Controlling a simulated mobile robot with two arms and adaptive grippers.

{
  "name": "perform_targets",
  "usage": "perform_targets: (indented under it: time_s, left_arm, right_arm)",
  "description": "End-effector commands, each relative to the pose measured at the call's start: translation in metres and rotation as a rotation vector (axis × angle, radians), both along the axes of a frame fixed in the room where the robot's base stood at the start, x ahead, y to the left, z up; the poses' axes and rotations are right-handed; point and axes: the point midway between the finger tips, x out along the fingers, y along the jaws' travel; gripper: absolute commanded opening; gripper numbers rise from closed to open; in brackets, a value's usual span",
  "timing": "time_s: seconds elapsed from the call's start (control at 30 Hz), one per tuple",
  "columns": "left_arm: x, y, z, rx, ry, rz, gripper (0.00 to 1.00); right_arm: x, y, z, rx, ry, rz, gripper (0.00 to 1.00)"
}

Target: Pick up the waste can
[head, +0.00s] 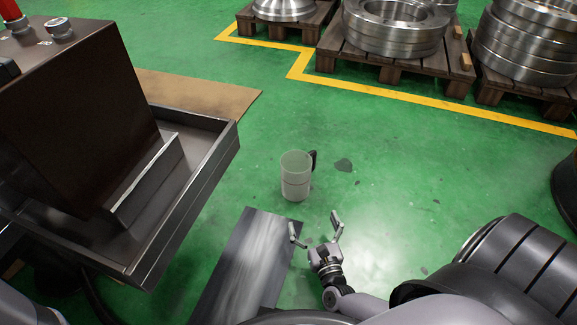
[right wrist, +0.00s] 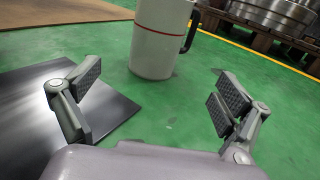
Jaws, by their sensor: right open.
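The waste can is a pale, translucent jug-like can (head: 296,178) with a dark handle on its right side. It stands upright on the green floor in the middle of the head view. In the right wrist view the can (right wrist: 158,40) is ahead, with a thin red line around it and its top cut off by the frame. My right gripper (head: 315,225) is open and empty, just short of the can and pointing toward it. Its two padded fingers (right wrist: 158,95) are wide apart, with the can beyond them and not touched. My left gripper is not in view.
A dark metal plate (head: 238,270) lies on the floor left of my right gripper. A hydraulic unit with a tray (head: 190,205) stands at the left. Pallets (head: 395,66) with steel rings are at the back behind a yellow line.

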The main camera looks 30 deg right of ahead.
Motion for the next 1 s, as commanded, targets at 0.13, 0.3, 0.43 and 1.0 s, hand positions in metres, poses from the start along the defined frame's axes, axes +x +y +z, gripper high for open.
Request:
perform_targets:
  time_s: [0.13, 0.3, 0.43, 1.0]
  left_arm:
    - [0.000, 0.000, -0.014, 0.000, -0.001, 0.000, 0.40]
    - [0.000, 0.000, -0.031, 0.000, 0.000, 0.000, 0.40]
    - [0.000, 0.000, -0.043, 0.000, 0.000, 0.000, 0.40]
    - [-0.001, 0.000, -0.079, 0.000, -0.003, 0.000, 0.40]
  right_arm:
    - [0.024, -0.007, -0.002, 0.000, -0.006, 0.000, 0.95]
    - [0.061, -0.019, -0.003, -0.001, -0.007, -0.001, 0.95]
    - [0.086, -0.027, -0.003, 0.000, -0.006, -0.001, 0.95]
    - [0.150, -0.043, 0.002, -0.002, -0.005, -0.001, 0.95]
